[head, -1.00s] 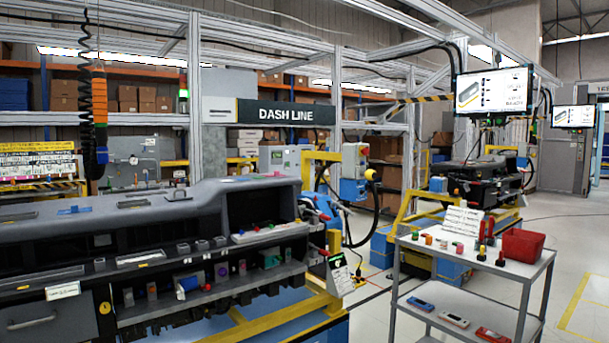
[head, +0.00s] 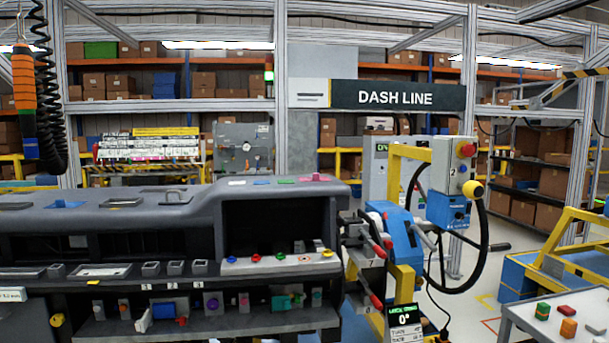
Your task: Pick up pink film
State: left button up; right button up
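A small flat pink piece (head: 316,178), which looks like the pink film, lies on top of the grey dashboard module (head: 150,215) near its right end. A green piece (head: 286,181), a blue piece (head: 262,182) and a whitish piece (head: 237,182) lie in a row to its left. Neither of my grippers is in the head view, so their state does not show.
Several small coloured parts sit on the module's lower shelf (head: 220,318). A blue and yellow fixture (head: 400,235) with red handles stands right of the module. A cart (head: 570,310) with small blocks is at lower right. An orange tool (head: 24,85) hangs at upper left.

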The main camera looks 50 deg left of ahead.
aim_at(316, 176)
jog(key=u, duration=0.95)
jog(key=i, duration=1.1)
jog(key=u, duration=1.25)
